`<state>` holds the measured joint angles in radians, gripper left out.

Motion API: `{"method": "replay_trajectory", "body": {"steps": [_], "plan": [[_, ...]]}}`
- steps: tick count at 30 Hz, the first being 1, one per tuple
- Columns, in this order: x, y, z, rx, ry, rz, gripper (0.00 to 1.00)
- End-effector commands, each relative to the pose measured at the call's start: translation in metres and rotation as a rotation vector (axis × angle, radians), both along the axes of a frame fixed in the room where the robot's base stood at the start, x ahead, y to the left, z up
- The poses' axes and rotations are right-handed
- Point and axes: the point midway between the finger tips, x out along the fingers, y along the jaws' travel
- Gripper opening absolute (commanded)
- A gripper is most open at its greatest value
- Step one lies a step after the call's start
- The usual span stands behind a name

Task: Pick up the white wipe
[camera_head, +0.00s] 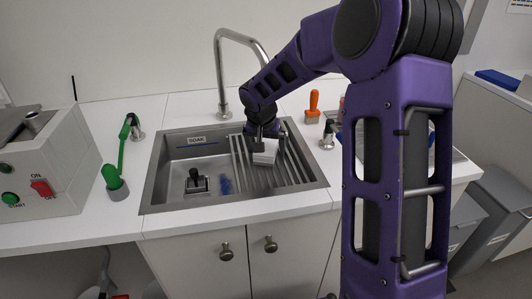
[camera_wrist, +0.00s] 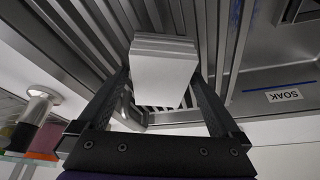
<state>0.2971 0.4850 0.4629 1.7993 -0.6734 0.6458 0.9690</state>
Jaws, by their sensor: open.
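The white wipe (camera_head: 265,152) is a pale folded block on the ribbed right side of the sink (camera_head: 160,178). In the wrist view the wipe (camera_wrist: 163,72) fills the space between my fingers, with its layered far edge showing. My gripper (camera_head: 263,138) is over the wipe, pointing down into the sink. In the wrist view my gripper (camera_wrist: 160,88) is open, with one dark finger on each side of the wipe. I cannot tell whether either finger touches it.
The basin, labelled SOAK (camera_wrist: 284,96), holds a black-handled tool (camera_head: 195,182) and a blue item (camera_head: 226,185). The tap (camera_head: 222,70) arches behind the sink. A control box (camera_head: 40,175) sits far left.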

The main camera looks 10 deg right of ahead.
Motion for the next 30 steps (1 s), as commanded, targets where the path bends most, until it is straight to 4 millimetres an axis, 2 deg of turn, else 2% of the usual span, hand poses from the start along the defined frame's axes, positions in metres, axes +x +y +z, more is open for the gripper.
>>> {"method": "replay_trajectory", "body": {"steps": [2, 16, 26, 30], "plan": [[0.000, 0.000, 0.000, 0.000, -0.001, 0.000, 0.96], [0.000, 0.000, 0.000, 0.000, 0.000, 0.000, 0.13], [0.000, 0.000, 0.004, 0.001, 0.001, -0.001, 0.13], [0.001, -0.002, 0.018, -0.001, -0.002, -0.001, 0.13]]}}
